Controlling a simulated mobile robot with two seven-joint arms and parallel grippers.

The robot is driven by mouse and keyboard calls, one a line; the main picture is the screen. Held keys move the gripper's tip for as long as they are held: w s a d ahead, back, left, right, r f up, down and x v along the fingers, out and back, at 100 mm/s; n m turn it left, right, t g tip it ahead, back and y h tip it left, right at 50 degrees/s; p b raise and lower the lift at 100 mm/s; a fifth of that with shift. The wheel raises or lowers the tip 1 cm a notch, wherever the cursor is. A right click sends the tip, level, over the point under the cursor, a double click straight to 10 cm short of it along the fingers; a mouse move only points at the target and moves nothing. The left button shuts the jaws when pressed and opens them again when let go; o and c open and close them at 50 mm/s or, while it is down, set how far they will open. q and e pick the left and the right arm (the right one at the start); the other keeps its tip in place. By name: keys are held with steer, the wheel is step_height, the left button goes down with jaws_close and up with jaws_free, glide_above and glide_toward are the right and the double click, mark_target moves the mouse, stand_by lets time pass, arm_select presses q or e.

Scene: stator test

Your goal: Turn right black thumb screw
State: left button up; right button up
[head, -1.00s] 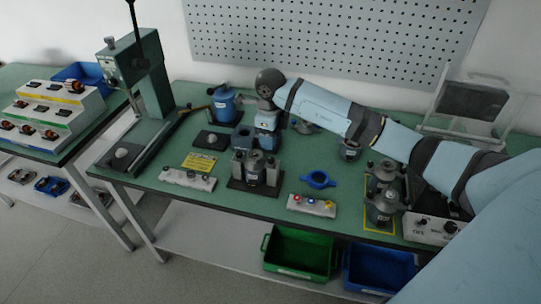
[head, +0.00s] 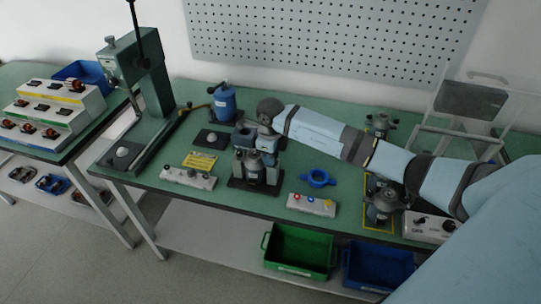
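A dark clamping fixture (head: 247,184) stands near the front edge of the green bench, with a grey metal cylinder (head: 254,166) upright in its middle and a post at each side. My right gripper (head: 270,154) points down over the right side of this fixture, at its right post. The right black thumb screw is too small and too covered by the gripper to make out. I cannot tell whether the fingers touch it or how far apart they are. My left gripper is not in view.
A button box (head: 188,178) and a yellow label (head: 199,161) lie left of the fixture. A green press (head: 140,75) stands behind left. Metal housings (head: 382,205) stand at right.

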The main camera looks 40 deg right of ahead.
jaws_close()
steer(key=n+b, duration=0.3)
steer(key=shift+f, duration=0.2)
steer(key=shift+r+n+b, duration=0.15)
steer(key=shift+n+b, duration=0.25)
steer(key=shift+n, duration=0.3)
steer(key=o, duration=0.8)
jaws_free()
steer(key=shift+c, duration=0.2)
steer(key=shift+r, duration=0.15)
step_height(320, 180, up, 14)
steer(key=shift+f+b, duration=0.2)
steer(key=shift+b, duration=0.15)
